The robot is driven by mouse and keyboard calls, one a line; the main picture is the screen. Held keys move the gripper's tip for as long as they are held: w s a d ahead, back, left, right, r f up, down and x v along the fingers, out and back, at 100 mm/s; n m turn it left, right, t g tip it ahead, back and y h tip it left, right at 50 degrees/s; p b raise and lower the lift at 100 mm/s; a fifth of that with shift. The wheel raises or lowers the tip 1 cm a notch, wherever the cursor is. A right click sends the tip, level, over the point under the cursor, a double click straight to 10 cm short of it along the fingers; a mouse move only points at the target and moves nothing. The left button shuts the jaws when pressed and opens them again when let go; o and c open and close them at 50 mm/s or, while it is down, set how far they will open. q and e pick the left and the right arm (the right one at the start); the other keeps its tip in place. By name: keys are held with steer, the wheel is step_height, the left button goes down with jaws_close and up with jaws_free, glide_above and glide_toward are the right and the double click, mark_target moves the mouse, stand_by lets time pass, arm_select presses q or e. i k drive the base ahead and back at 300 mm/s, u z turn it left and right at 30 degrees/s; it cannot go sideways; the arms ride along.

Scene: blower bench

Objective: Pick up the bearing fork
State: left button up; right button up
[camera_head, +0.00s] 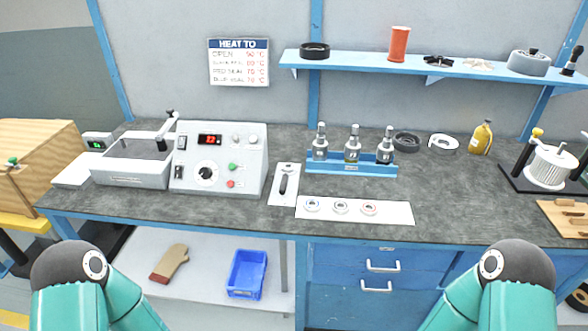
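No thing in view is clearly recognisable as the bearing fork. A small dark elongated tool or slot (283,184) shows on a white plate (285,198) right of the control box. A grey upright piece with a handle (167,130) stands at the right end of the grey open-topped bath (130,178). I cannot tell whether either is the fork. Only the rounded teal and dark parts of my two arms show at the bottom left and bottom right. Both grippers are out of view.
The control box (251,165) reads red digits. A white strip (390,213) bears three small rings. The bench's (450,205) right-centre is clear.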

mark_target(285, 178)
steer(key=u, duration=0.15)
steer(key=i, duration=0.6)
steer(key=u, duration=0.75)
